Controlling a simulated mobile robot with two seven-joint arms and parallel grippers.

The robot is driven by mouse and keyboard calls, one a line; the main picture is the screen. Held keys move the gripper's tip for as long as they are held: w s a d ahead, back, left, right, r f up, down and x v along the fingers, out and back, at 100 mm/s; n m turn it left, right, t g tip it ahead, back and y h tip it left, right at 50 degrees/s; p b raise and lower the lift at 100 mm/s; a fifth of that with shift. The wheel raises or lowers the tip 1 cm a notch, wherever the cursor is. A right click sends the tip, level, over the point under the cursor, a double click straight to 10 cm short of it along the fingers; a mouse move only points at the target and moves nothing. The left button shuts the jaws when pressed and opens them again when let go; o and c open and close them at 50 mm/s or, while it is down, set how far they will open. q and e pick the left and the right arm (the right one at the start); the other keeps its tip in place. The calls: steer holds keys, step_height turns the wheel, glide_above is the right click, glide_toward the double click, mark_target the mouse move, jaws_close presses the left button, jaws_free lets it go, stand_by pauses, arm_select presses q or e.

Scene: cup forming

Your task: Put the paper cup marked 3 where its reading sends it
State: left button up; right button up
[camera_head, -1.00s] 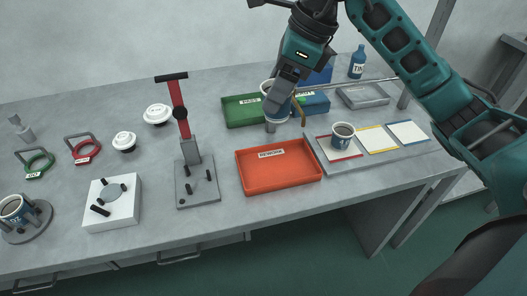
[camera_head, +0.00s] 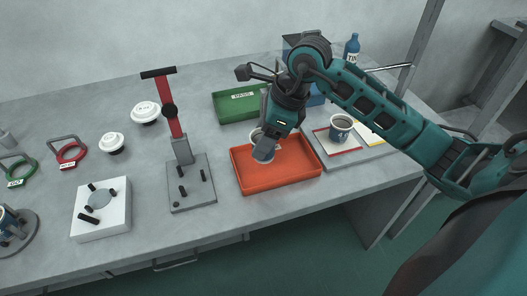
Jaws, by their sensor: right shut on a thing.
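My right gripper (camera_head: 264,151) is shut on a paper cup (camera_head: 256,134), whose pale rim shows beside the fingers. The cup is over the back left part of the orange-red tray (camera_head: 285,182); I cannot tell whether it touches the floor of the tray. The gripper hides most of the cup, and its mark cannot be read. My left gripper is not in view.
A green tray (camera_head: 228,115) and a partly hidden blue tray (camera_head: 316,98) lie behind. A press with a red column (camera_head: 172,110), a white block fixture (camera_head: 101,222) and white lids (camera_head: 145,111) stand left. A blue bottle (camera_head: 352,48) is at the back. The front edge is clear.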

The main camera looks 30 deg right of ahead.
steer(key=shift+f, duration=2.3)
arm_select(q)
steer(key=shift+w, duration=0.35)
arm_select(e)
steer(key=shift+f+b, duration=0.2)
steer(key=shift+b, duration=0.15)
steer(key=o, duration=1)
steer(key=shift+r, duration=0.1)
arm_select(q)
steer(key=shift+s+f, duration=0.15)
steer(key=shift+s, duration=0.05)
